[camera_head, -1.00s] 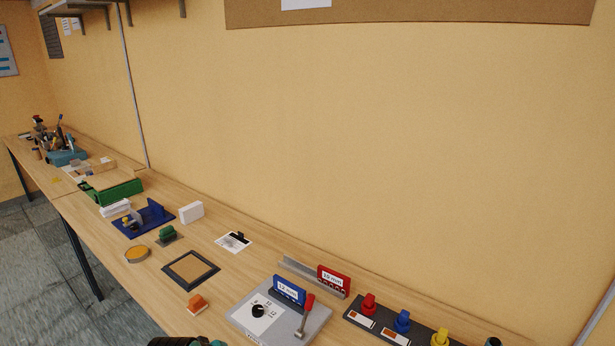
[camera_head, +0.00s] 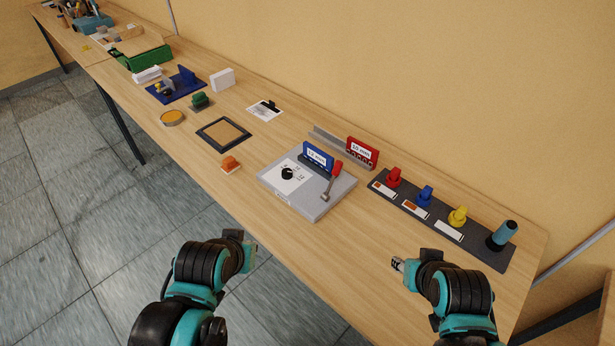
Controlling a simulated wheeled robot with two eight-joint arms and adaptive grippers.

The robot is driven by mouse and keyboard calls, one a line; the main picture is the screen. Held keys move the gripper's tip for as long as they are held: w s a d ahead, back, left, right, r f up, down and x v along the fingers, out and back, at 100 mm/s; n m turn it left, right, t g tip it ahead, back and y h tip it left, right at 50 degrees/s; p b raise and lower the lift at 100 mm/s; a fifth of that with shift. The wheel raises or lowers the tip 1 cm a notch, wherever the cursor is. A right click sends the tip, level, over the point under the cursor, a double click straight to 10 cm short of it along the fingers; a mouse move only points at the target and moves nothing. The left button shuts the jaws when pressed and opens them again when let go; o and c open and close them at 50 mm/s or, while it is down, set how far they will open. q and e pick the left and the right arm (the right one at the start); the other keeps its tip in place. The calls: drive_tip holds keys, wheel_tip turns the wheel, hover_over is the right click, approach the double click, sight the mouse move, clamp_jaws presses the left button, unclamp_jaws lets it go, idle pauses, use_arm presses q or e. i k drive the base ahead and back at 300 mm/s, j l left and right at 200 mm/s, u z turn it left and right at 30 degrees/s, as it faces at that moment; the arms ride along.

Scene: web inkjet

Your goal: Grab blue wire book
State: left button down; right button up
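A blue block with a white label (camera_head: 318,157) stands upright on the back of a light-grey panel (camera_head: 322,206). It is the blue thing most like a book, though no wire binding can be made out. A similar red labelled block (camera_head: 362,152) stands behind it to the right, in a grey rail. My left gripper (camera_head: 250,256) is in front of the table's front edge, apart from everything. My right gripper (camera_head: 398,265) is at the front right, below the dark strip and apart from the blocks. Both are small in view, and their finger openings are unclear.
The grey panel also carries a black knob (camera_head: 287,173) and a red-handled lever (camera_head: 333,179). A dark strip (camera_head: 481,243) holds red, blue and yellow pieces and a teal-black cylinder. An orange block (camera_head: 230,164) and a framed pad (camera_head: 224,133) lie left. The front right tabletop is bare.

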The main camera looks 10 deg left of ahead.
sight(322, 160)
drive_tip(key=i+j+z, duration=0.65)
drive_tip(key=j+z, duration=0.2)
drive_tip(key=j, duration=0.15)
drive_tip(key=i+j+z, duration=0.15)
drive_tip(key=j+z, duration=0.15)
drive_tip(key=j, duration=0.15)
